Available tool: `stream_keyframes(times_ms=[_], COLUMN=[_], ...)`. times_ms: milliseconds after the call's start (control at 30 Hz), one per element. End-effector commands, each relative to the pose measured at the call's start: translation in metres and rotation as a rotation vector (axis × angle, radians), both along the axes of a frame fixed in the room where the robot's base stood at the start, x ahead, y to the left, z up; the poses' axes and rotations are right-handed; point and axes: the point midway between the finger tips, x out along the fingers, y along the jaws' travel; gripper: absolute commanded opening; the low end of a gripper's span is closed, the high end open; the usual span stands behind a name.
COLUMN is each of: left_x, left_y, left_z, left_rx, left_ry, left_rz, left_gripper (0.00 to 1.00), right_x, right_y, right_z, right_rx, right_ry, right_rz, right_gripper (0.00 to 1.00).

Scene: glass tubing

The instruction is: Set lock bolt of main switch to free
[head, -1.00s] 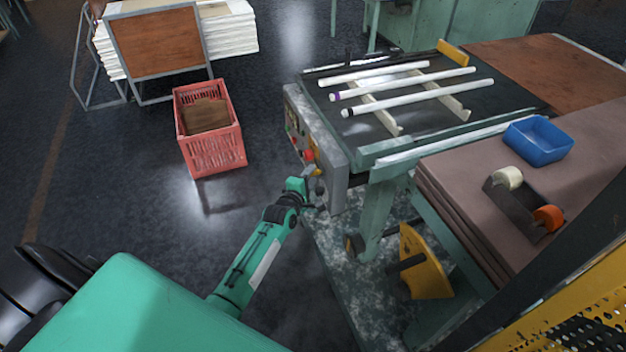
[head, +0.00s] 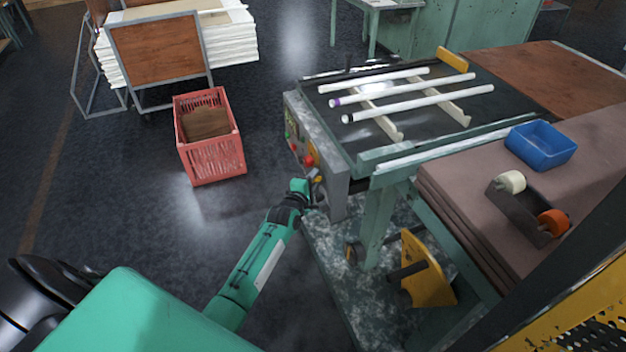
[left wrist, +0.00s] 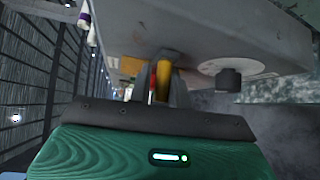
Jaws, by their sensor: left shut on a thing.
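The grey control panel (head: 335,189) with the main switch is on the side of the green machine. A red knob (head: 309,160) shows on its face. My left gripper (head: 314,188) is at the lower part of this face. In the left wrist view its fingers (left wrist: 162,88) are shut on a small part at the panel, seemingly the lock bolt, mostly hidden by the fingers. A yellow piece (left wrist: 163,78) shows between the fingers, with some red beside it. To their right is a grey round fitting (left wrist: 228,72) with a dark stub. My right gripper is not in view.
A red crate (head: 215,160) stands on the floor to the left of the panel. Glass tubes (head: 405,92) lie on the machine top. A blue bin (head: 540,143) sits on the brown stack at right. The floor between crate and machine is clear.

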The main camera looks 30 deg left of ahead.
Motion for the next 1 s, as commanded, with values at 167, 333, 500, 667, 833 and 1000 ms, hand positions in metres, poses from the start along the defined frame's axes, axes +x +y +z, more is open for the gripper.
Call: stream_keyframes(times_ms=[167, 333, 500, 667, 833, 1000], left_x=[-0.016, -0.028, -0.027, -0.027, -0.027, -0.029], left_y=[-0.017, -0.029, -0.029, -0.029, -0.029, -0.029], left_z=[-0.002, -0.005, -0.007, -0.007, -0.005, -0.004], left_rx=[-0.006, -0.002, -0.001, -0.001, -0.001, -0.002], left_ry=[0.012, 0.015, 0.015, 0.015, 0.010, 0.008], left_rz=[-0.002, -0.002, -0.002, -0.002, -0.001, -0.001], left_gripper=[0.00, 0.00, 0.00, 0.36, 0.36, 0.36], right_x=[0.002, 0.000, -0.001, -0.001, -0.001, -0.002], right_y=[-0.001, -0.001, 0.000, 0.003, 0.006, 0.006], right_z=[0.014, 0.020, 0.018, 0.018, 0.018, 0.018], right_rx=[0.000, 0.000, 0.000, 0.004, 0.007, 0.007], right_ry=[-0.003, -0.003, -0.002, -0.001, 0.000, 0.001], right_rz=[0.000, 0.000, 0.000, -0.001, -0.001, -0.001], right_gripper=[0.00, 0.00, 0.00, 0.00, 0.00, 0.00])
